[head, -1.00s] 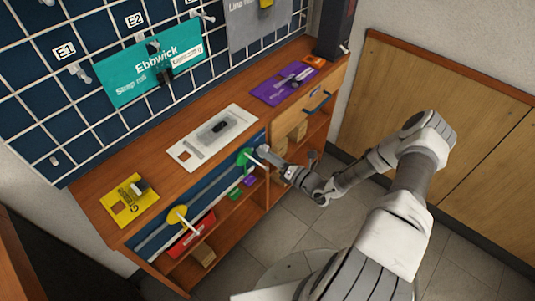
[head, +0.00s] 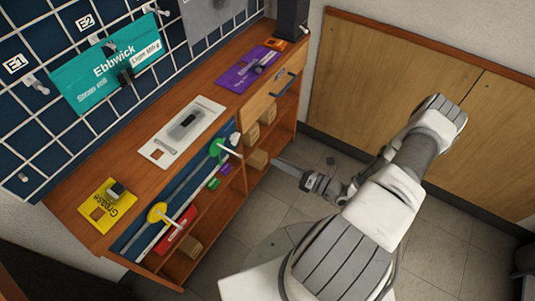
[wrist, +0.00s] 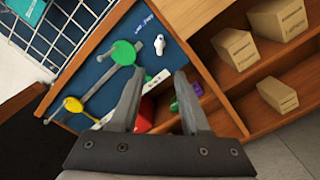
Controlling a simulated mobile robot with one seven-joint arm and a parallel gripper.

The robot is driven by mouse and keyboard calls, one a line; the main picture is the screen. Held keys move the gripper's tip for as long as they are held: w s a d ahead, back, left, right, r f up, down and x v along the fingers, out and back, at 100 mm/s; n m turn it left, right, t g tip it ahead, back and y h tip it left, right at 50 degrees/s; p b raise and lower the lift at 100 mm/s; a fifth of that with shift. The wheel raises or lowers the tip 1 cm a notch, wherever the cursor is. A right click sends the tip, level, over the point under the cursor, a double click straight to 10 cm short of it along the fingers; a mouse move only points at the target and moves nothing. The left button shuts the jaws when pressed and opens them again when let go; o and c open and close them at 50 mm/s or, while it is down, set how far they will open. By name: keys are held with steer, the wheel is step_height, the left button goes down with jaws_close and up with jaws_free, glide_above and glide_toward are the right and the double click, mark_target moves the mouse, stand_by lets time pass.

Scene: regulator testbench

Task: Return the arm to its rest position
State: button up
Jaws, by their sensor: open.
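My gripper (wrist: 157,105) is open and empty, with its two fingers apart in the wrist view. In the head view my gripper (head: 280,163) is in front of the wooden bench (head: 110,150), over the floor and clear of the shelves. My arm (head: 400,165) reaches from the lower right and bends back toward the bench. The green knob (head: 218,148) and yellow knob (head: 157,212) sit on the blue front panel. In the wrist view the green knob (wrist: 123,53) and yellow knob (wrist: 73,104) lie beyond the fingers.
Small boxes (head: 258,158) stand on the open shelves. A red box (head: 176,231) lies under the blue panel. A drawer with a handle (head: 283,85) is at the bench's far end. Wooden cabinets (head: 385,75) line the right wall. Tiled floor (head: 310,148) is free between them.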

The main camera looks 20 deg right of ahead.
steer(key=shift+s+d, duration=0.35)
steer(key=shift+s, duration=0.15)
